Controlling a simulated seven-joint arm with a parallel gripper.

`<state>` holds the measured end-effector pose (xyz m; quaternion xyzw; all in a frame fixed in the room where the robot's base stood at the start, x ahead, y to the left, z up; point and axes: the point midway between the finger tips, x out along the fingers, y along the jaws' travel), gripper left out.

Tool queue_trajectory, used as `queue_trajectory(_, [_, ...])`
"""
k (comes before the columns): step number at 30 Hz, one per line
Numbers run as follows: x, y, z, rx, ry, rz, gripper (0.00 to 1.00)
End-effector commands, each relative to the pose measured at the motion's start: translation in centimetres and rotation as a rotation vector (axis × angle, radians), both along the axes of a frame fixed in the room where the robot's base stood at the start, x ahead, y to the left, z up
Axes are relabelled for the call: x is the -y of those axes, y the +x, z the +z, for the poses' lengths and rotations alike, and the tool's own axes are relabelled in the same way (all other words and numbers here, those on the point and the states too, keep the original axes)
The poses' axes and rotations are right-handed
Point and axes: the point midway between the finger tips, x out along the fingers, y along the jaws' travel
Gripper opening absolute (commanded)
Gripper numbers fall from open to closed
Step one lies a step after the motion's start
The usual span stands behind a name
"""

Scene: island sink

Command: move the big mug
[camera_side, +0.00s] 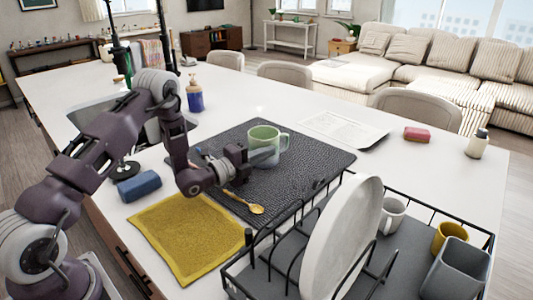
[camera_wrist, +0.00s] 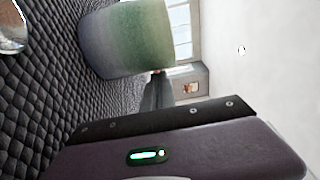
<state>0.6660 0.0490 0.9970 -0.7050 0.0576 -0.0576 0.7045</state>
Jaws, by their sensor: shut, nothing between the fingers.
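The big mug is a pale green mug (camera_side: 264,147) standing upright on the dark quilted mat, its handle to the right in the side view. In the wrist view it appears sideways as a green-to-blue body (camera_wrist: 128,40), close beyond the fingers. My gripper (camera_side: 268,153) is low over the mat, its shut, empty fingers pointing right and overlapping the mug's lower front in the side view. The fingertips (camera_wrist: 157,78) sit beside the mug in the wrist view; whether they touch it I cannot tell.
The dark mat (camera_side: 315,155) also holds a golden spoon (camera_side: 248,203). A dish rack with a large white plate (camera_side: 342,240), white mug (camera_side: 391,214) and yellow mug (camera_side: 450,236) stands in front. The mat's right side is clear.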

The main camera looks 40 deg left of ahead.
Motion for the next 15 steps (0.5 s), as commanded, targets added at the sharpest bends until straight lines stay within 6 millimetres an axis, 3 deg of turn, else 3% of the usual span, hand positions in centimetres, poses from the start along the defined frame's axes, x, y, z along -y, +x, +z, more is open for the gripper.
queue_trajectory(6, [-2.7, 1.1, 0.0, 0.002, 0.003, 0.003, 0.00])
queue_trajectory(15, [-3.0, 1.2, 0.0, -0.001, 0.001, 0.002, 0.00])
